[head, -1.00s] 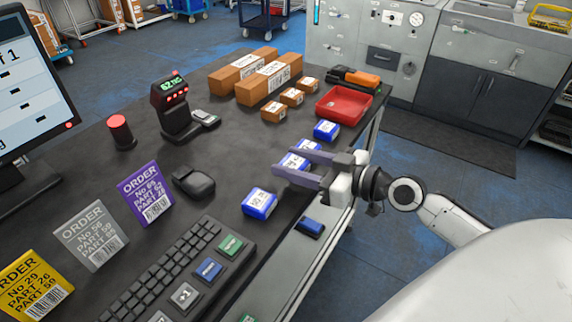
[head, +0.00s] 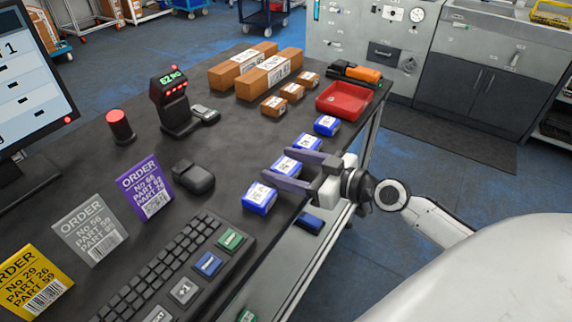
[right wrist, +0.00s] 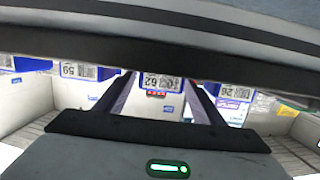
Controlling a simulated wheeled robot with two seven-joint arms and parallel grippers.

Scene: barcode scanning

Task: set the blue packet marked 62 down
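The blue packet marked 62 (head: 286,166) lies on the dark bench near its right edge, in a row with other blue packets. In the right wrist view, packet 62 (right wrist: 160,82) shows with its number upside down, between the two fingers. My right gripper (head: 277,167) reaches in from the right with its fingers on either side of that packet. The fingers look apart, with a slim gap beside the packet. My left gripper is in neither view.
Other blue packets sit in front (head: 258,197) and behind (head: 326,125), close to the fingers. A red tray (head: 343,98), brown boxes (head: 268,75), a scanner (head: 172,103), a keyboard (head: 175,270) and order cards (head: 145,186) are also on the bench.

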